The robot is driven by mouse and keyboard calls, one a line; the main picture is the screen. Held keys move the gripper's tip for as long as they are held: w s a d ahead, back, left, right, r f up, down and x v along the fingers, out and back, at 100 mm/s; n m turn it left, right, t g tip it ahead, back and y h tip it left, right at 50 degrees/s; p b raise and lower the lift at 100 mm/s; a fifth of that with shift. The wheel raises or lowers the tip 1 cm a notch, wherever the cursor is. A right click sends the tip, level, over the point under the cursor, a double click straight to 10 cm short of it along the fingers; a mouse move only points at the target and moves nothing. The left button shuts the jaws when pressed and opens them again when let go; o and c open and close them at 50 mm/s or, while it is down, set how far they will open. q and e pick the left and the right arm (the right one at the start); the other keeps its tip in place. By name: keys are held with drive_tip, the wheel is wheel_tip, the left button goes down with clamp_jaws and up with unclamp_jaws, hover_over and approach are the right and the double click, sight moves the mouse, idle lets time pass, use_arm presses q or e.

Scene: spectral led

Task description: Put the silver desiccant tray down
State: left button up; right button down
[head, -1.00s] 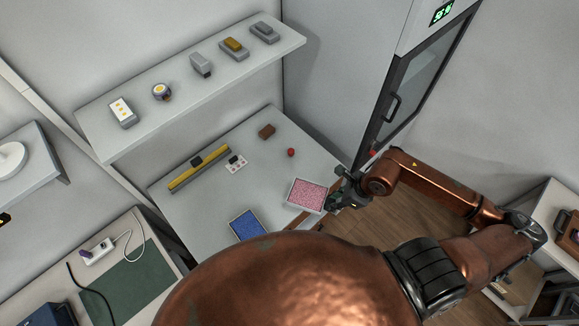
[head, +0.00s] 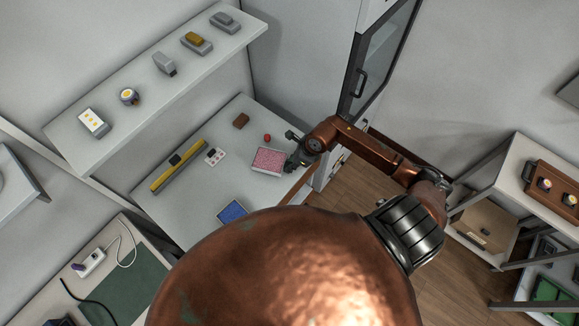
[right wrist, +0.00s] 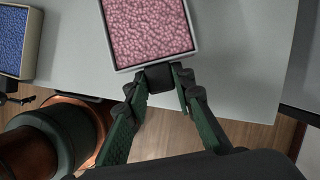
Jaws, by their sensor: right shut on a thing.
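The silver tray (head: 266,172) has a pale metallic rim and is full of pink beads. It is at the right side of the grey table, below a small red ball (head: 267,138). My right gripper (head: 293,161) is at its right side. In the right wrist view the tray (right wrist: 155,62) fills the top middle, and my right gripper (right wrist: 159,80) is shut on its dark tab. The tray looks level; I cannot tell whether its underside touches the table. My left gripper is not in view.
A tray of blue beads (head: 232,212) is partly hidden by my body. A brown block (head: 241,121), a yellow bar (head: 178,166) and a small white card (head: 214,156) lie on the table (head: 200,195). A shelf (head: 140,95) with several devices hangs above. A cabinet door (head: 375,70) stands behind.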

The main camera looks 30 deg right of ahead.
drive_tip(key=shift+w+a+f, duration=0.1)
drive_tip(key=shift+w+f, duration=0.15)
drive_tip(key=shift+w+f+p, duration=0.1)
drive_tip(key=shift+f+p, duration=0.3)
drive_tip(key=shift+f, duration=1.25)
drive_tip(key=c, duration=1.7)
unclamp_jaws()
drive_tip(key=shift+o, duration=0.2)
drive_tip(key=v, duration=1.2)
drive_tip(key=shift+b, duration=0.35)
